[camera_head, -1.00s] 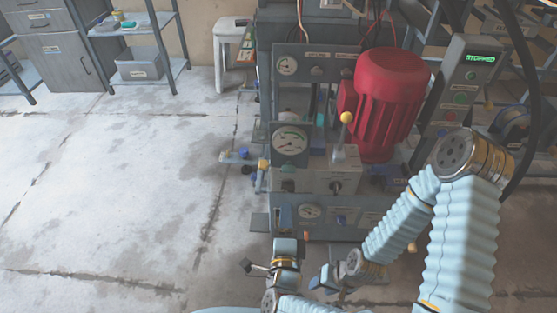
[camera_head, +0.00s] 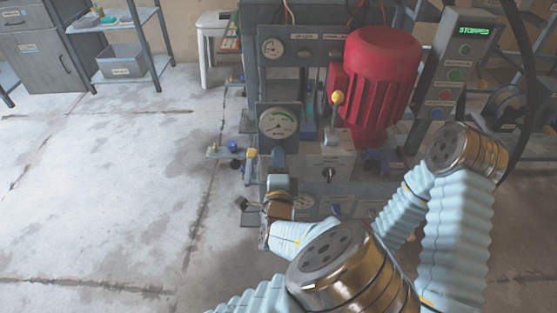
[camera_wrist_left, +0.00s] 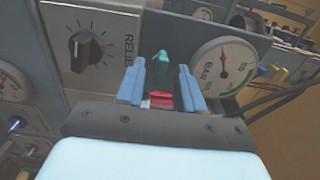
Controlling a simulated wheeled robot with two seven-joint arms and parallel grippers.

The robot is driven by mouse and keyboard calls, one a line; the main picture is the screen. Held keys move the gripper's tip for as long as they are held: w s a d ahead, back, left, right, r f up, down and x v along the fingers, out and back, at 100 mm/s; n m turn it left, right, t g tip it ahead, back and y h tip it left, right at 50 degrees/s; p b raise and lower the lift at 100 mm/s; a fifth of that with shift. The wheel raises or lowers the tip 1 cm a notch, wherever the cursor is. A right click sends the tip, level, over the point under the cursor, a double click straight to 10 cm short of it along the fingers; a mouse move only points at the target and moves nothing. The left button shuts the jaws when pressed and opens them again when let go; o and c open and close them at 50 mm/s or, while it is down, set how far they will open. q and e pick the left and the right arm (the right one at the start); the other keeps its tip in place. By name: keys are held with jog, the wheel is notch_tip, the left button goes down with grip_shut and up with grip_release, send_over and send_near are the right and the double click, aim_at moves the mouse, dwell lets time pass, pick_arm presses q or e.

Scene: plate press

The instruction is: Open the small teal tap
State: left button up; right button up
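The small teal tap (camera_wrist_left: 160,62) shows in the left wrist view as an upright teal handle, with red parts (camera_wrist_left: 160,98) below it. My left gripper (camera_wrist_left: 161,88) is open, its two blue fingers apart on either side of the tap in that picture, with gaps on both sides. Whether the fingertips reach around it in depth I cannot tell. In the head view my left gripper (camera_head: 278,160) is at the front of the press, below the large gauge, and hides the tap. My right gripper is hidden behind my left arm.
A round gauge (camera_wrist_left: 223,67) is right of the tap and a black RELIEF knob (camera_wrist_left: 86,50) left of it. A lever with a yellow ball (camera_head: 337,97) and a red motor (camera_head: 381,80) stand on the press. The panel (camera_head: 467,31) reads STOPPED. Floor at left is clear.

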pick_arm(q)
jog(key=shift+w, duration=0.55)
grip_shut()
jog(key=shift+f+n, duration=0.1)
jog(key=shift+n, duration=0.3)
jog(key=shift+n+b, duration=5.65)
jog(key=shift+n, duration=2.95)
